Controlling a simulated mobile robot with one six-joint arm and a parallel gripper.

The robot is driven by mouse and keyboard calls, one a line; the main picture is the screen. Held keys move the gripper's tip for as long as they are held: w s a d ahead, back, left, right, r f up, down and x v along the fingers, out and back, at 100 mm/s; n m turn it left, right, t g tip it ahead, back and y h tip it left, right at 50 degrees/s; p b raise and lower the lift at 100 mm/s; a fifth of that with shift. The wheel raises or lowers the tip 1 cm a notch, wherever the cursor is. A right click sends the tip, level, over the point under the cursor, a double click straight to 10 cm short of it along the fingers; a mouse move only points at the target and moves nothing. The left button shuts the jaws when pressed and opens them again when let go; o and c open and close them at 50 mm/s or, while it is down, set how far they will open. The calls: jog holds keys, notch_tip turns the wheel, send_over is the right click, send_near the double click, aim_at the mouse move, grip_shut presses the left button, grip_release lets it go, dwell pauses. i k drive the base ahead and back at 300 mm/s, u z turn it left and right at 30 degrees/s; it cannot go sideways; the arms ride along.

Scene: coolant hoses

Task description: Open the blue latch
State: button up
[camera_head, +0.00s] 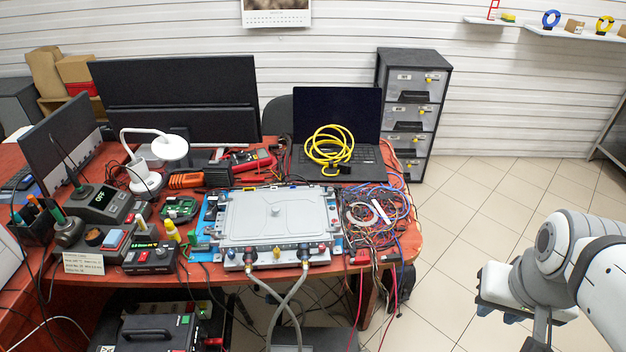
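A grey metal housing (275,214) lies on the red desk. Two grey coolant hoses run down from its front edge, a left hose (262,287) and a right hose (296,286), and they cross below the desk edge. A left hose connector (249,257) and a right hose connector (305,256) sit at that edge. Small red and blue parts show around them, but the blue latch is too small to make out, and so is its state. My arm is at the lower right, over the floor, well away from the housing. What shows of its end does not tell whether my gripper is open.
A tangle of wires (376,212) lies right of the housing, with red leads hanging off the desk. A laptop (337,125) with a yellow cable (330,146) stands behind. Instruments and a lamp (168,148) crowd the left. The tiled floor (450,240) at right is clear.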

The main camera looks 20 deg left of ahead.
aim_at(231, 253)
jog(key=z, duration=0.2)
jog(key=k, duration=1.05)
jog(key=u, duration=1.4)
jog(key=i, duration=1)
jog(key=u, duration=0.05)
